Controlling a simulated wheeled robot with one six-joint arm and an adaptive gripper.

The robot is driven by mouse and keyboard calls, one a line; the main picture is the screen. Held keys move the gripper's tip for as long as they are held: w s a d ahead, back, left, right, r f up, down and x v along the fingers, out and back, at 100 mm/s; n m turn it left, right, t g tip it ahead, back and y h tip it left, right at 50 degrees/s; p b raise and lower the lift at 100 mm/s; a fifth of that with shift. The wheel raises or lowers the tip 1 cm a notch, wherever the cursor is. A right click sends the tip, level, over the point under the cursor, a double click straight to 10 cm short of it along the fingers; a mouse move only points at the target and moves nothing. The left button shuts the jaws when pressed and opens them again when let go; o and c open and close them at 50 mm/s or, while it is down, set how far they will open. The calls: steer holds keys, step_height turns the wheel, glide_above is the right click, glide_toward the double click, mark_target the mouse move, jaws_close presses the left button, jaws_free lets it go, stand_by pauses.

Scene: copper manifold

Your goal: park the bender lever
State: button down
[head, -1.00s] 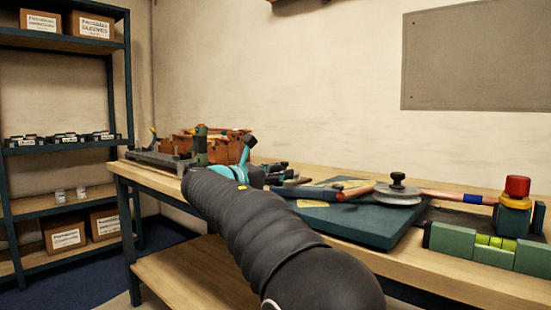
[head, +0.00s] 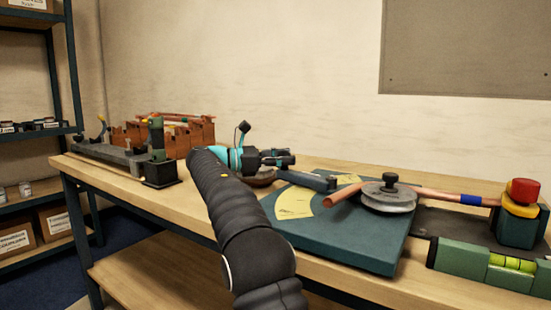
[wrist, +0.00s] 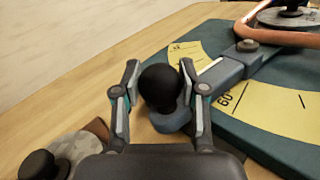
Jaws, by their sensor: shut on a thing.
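The bender lever (head: 308,180) is a dark blue-grey bar over the bender's dark teal base plate (head: 345,238), reaching left past the yellow angle scale (head: 296,203). In the wrist view the lever (wrist: 226,70) ends in a round black knob (wrist: 160,87). My gripper (wrist: 160,76) is shut on this knob, one finger on each side. In the head view my gripper (head: 278,158) is at the lever's left end, and the knob is hidden. The copper tube (head: 435,194) passes the grey forming wheel (head: 388,198), its bent end pointing towards the front left.
A red and yellow cap (head: 522,197) tops a post at the right, behind a green level (head: 487,263). A vise-like fixture (head: 160,168) and a reddish-brown rack (head: 180,135) stand at the left.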

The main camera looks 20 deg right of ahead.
steer(key=shift+w+d, duration=0.15)
steer(key=shift+d, duration=0.1)
steer(key=c, duration=0.6)
jaws_free()
steer(key=shift+d, duration=0.1)
steer(key=shift+c, duration=0.2)
steer(key=a, duration=0.4)
steer(key=w+a, duration=0.1)
steer(key=a, duration=0.7)
steer(key=shift+w, duration=0.3)
